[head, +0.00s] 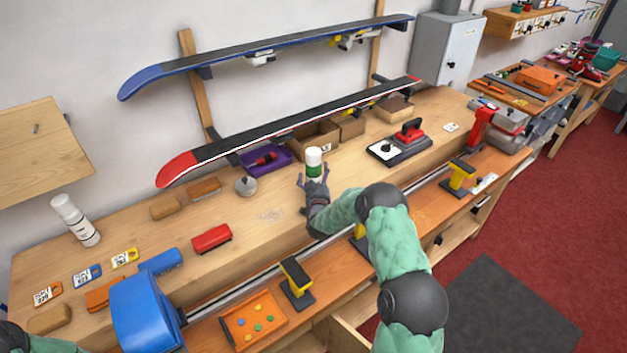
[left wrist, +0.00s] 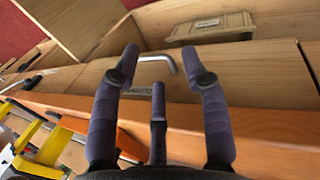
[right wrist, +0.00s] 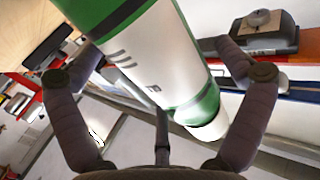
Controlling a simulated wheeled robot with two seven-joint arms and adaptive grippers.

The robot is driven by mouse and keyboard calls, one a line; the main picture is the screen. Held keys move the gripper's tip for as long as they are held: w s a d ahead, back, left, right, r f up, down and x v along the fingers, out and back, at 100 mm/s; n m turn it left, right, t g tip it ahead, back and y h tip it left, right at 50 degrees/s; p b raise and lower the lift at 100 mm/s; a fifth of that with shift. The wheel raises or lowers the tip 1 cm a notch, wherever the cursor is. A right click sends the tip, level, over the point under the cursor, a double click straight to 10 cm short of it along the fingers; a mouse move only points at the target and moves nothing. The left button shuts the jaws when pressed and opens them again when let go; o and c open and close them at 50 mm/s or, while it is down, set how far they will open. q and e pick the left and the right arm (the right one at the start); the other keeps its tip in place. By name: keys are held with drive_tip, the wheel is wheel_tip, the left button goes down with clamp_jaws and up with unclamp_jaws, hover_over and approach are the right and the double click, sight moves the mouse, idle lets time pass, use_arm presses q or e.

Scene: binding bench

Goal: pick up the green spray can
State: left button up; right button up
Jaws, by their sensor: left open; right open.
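The green spray can (head: 314,163), white with green bands, stands on the bench near the middle of the head view. My right gripper (head: 314,184) is right at it, on its near side. In the right wrist view the can (right wrist: 155,60) crosses between the spread fingers of the open gripper (right wrist: 160,75); I cannot tell whether any finger touches it. The can's lower part is partly hidden by the gripper in the head view. My left gripper (left wrist: 160,72) is open, shows only in its wrist view, and has no can in it.
A purple tray (head: 265,160) and cardboard boxes (head: 315,137) stand behind the can. A grey pot (head: 246,186) is to its left, a red-handled tool (head: 408,133) to its right. A white spray can (head: 75,220) stands far left. A bent metal rod (left wrist: 160,60) is before my left gripper.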

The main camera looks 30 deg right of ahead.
drive_tip(key=shift+w+d, duration=0.15)
drive_tip(key=shift+w, duration=0.1)
drive_tip(key=c, duration=1.1)
drive_tip(key=shift+o, duration=0.2)
drive_tip(key=shift+r, duration=0.2)
